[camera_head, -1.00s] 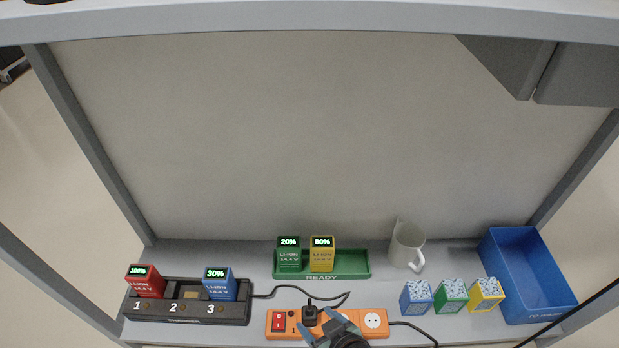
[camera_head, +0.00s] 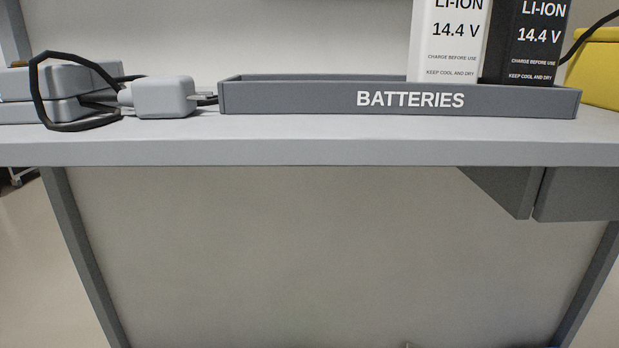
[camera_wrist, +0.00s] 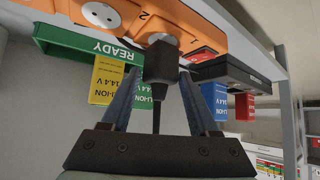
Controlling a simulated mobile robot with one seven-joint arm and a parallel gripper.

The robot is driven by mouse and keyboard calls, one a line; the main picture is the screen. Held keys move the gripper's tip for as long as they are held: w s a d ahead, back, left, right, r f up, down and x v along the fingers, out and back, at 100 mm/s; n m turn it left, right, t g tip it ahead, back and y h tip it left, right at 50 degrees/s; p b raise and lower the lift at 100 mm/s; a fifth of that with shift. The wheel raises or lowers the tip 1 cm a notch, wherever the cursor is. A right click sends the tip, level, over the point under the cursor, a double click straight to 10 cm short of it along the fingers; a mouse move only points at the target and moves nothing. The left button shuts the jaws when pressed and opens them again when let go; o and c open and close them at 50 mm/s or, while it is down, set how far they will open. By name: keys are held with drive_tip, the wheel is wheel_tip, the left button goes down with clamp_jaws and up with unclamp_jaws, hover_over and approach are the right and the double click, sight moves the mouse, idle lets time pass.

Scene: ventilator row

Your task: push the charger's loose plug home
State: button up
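In the wrist view, which is upside down, the black plug (camera_wrist: 160,62) stands in front of a pale round socket of the orange power strip (camera_wrist: 190,22). Its cable hangs down the picture between my fingers. Some of the socket face shows beyond the plug; how deep the plug sits I cannot tell. My gripper (camera_wrist: 160,75) is open, with one finger on each side of the plug and narrow gaps visible. The black charger (camera_wrist: 235,70) is beyond on the right, with blue and red batteries. The head view shows neither plug nor gripper now.
A second socket (camera_wrist: 101,14) is free. The green READY tray (camera_wrist: 75,45) holds a yellow battery (camera_wrist: 107,80) and a green one, partly hidden by my finger.

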clamp_jaws()
drive_tip(key=shift+f+b, duration=0.4)
idle(0.6)
drive_tip(key=o, duration=0.7)
unclamp_jaws()
drive_tip(key=shift+o, duration=0.2)
